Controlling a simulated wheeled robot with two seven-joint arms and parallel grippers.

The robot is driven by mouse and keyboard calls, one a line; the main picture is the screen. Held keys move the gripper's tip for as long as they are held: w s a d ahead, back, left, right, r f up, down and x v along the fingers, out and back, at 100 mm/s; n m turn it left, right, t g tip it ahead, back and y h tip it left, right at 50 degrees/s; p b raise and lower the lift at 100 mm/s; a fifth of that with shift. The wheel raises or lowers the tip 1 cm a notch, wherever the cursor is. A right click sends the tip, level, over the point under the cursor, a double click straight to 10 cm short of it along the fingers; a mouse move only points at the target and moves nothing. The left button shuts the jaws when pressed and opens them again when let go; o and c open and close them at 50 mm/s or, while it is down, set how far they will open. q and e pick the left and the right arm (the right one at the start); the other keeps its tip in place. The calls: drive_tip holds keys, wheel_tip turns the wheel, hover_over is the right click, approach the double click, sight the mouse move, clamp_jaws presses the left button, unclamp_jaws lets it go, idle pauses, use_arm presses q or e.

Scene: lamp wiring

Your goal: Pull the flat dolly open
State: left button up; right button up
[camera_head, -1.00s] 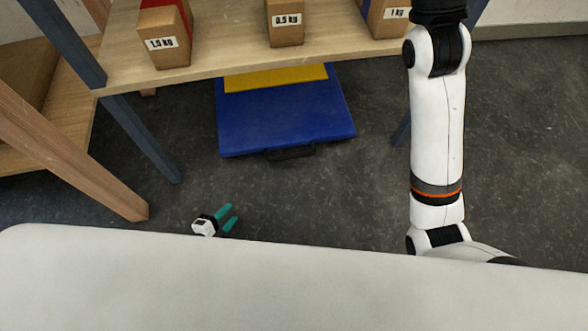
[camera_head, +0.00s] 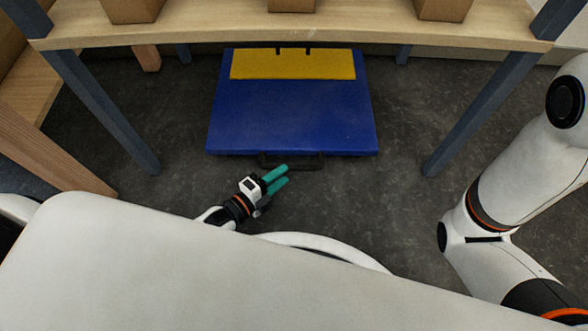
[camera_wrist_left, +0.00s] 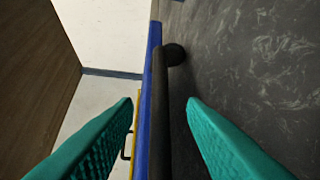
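The flat dolly (camera_head: 290,117) is a blue platform with a yellow panel (camera_head: 290,66), low on the floor and partly under the wooden shelf. A black handle (camera_head: 312,162) sits at its front edge. My left gripper (camera_head: 286,174), with teal fingers, is just in front of the handle. In the left wrist view the left gripper (camera_wrist_left: 160,101) is open, with the dark handle bar (camera_wrist_left: 163,120) lying between its two fingers in the picture, with gaps on both sides. The blue dolly edge (camera_wrist_left: 153,60) runs beside the bar. My right gripper is out of view.
The shelf (camera_head: 210,32) with cardboard boxes (camera_head: 440,10) spans above the dolly. Blue-grey legs (camera_head: 110,115) (camera_head: 475,110) stand to either side. A wooden post (camera_head: 50,155) is at the left. The floor (camera_head: 390,190) in front of the dolly looks clear.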

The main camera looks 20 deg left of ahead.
sight(293, 166)
use_arm(q)
drive_tip(key=b+x, duration=0.2)
drive_tip(key=x, duration=0.2)
drive_tip(key=shift+w+f, duration=0.15)
drive_tip(key=shift+w+d, duration=0.3)
drive_tip(key=shift+w, duration=0.15)
clamp_jaws()
